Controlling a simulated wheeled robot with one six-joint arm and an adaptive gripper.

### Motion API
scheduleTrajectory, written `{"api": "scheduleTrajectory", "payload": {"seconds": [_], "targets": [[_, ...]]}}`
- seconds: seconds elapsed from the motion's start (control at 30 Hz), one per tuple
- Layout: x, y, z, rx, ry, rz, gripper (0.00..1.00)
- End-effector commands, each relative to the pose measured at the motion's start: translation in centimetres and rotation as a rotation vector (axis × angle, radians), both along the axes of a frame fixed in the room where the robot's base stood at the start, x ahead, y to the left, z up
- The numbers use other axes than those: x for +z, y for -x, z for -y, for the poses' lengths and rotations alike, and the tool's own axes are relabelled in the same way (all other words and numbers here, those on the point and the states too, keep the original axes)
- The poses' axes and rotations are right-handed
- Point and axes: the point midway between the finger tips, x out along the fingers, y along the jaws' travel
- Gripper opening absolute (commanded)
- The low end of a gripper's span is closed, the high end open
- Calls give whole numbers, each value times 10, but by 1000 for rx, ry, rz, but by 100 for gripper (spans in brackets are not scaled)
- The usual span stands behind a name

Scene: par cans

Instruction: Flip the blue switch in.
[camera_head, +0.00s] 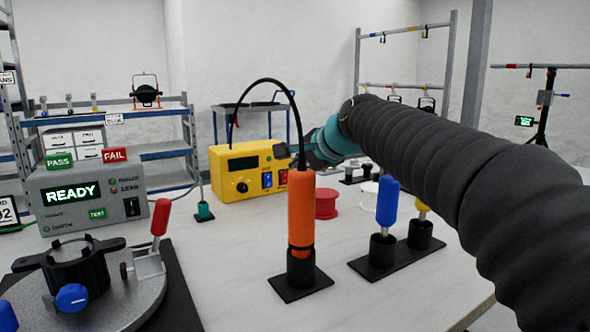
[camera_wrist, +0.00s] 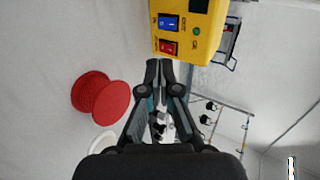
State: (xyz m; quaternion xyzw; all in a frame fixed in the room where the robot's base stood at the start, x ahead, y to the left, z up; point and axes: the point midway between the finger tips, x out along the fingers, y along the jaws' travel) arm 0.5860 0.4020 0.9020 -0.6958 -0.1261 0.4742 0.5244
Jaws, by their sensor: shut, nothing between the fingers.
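The blue switch (camera_head: 267,180) is on the front of the yellow box (camera_head: 232,165) with a small display and a knob, at the back of the bench. In the wrist view the blue switch (camera_wrist: 168,22) is near the top, beside a red switch (camera_wrist: 165,46). My gripper (camera_wrist: 160,70) is shut and empty. Its tips point at the yellow box, just below the red switch in the wrist view, and I cannot tell if they touch it. In the head view my gripper (camera_head: 314,152) is to the right of the box, partly hidden behind an orange-handled tool (camera_head: 301,210).
The orange tool stands upright in a black holder in front of the box, with a black cable looping over. Blue (camera_head: 387,201) and yellow-handled tools stand to the right. A red spool (camera_head: 326,203) lies behind. A grey READY tester (camera_head: 85,195) and round fixture are left.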

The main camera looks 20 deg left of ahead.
Motion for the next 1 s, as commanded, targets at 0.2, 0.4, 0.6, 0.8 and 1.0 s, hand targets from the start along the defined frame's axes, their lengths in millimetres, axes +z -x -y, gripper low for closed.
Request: {"api": "scheduleTrajectory", "payload": {"seconds": [0.2,0.4,0.6,0.8,1.0], "targets": [[0,0,-1,1,0,0,0],[3,0,-4,9,38,-30,0],[0,0,-7,6,134,-105,0],[-2,0,-6,-1,163,-126,0],[-3,0,-6,-1,162,-125,0]]}}
